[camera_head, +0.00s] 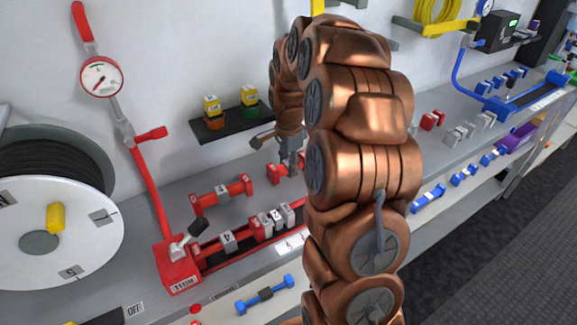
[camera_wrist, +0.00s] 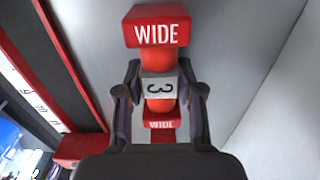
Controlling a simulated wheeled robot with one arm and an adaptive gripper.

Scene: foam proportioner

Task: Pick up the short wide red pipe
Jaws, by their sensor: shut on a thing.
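The short wide red pipe (camera_wrist: 156,62) has red end blocks marked "WIDE" and a grey middle band with a 3. In the wrist view my gripper (camera_wrist: 160,92) has a finger on each side of this band and is shut on it. In the head view the same pipe (camera_head: 273,174) shows only in part beneath my gripper (camera_head: 289,160), at the back of the bench. My arm hides its right side. I cannot tell whether it rests on the bench or is just above it.
Another red pipe (camera_head: 222,191) with a grey band lies to the left. A dark shelf (camera_head: 232,123) with small yellow-topped items is on the wall behind. A blue pipe (camera_head: 264,294) lies nearer.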

